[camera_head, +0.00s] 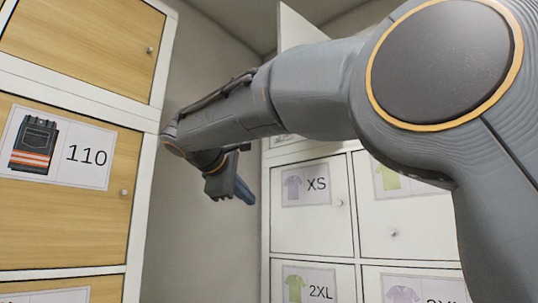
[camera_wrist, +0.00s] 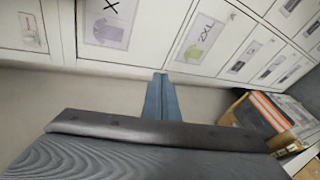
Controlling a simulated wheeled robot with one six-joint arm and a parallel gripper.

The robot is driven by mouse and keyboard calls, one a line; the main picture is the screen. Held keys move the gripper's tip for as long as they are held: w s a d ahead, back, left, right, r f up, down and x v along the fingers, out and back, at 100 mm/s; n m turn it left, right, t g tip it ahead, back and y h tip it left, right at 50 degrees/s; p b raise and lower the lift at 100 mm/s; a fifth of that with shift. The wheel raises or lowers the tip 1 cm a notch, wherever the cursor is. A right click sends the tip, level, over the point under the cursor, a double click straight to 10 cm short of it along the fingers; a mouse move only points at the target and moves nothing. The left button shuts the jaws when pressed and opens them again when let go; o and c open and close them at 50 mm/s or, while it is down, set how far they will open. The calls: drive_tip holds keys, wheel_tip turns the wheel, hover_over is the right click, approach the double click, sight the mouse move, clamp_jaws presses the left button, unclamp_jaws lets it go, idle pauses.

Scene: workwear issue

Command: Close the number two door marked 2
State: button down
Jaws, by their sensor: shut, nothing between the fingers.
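My gripper (camera_head: 246,192) hangs below my arm in the head view, in front of the bare wall between the wooden and white lockers. Its blue-grey fingers (camera_wrist: 158,78) are together and empty in the wrist view, pointing toward the white locker front. I cannot make out a door marked just 2 in either view. A white door panel (camera_head: 301,28) stands out from the top of the white locker, seemingly swung open. Its marking does not show, and my arm hides part of the area beneath it.
White doors marked XS (camera_head: 311,205) and 2XL (camera_head: 312,287) look shut. A wooden door marked 110 (camera_head: 68,170) is shut at left. My arm covers the upper right. An orange-striped item (camera_wrist: 262,112) is at right in the wrist view.

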drive_tip(key=s+a+r+m+t+h+p, duration=0.1)
drive_tip(key=s+r, duration=0.4)
drive_tip(key=r, duration=0.4)
drive_tip(key=s+r+m+t+h+p, duration=0.1)
drive_tip(key=s+r, duration=0.4)
drive_tip(key=r, duration=0.5)
drive_tip(key=s+a+r+m+t+h+p, duration=0.1)
drive_tip(key=s+r, duration=0.4)
drive_tip(key=r, duration=0.4)
drive_tip(key=w+d+p, duration=0.3)
drive_tip(key=w+d, duration=0.2)
drive_tip(key=d, duration=0.3)
drive_tip(key=shift+w, duration=0.25)
drive_tip(key=shift+d, duration=0.15)
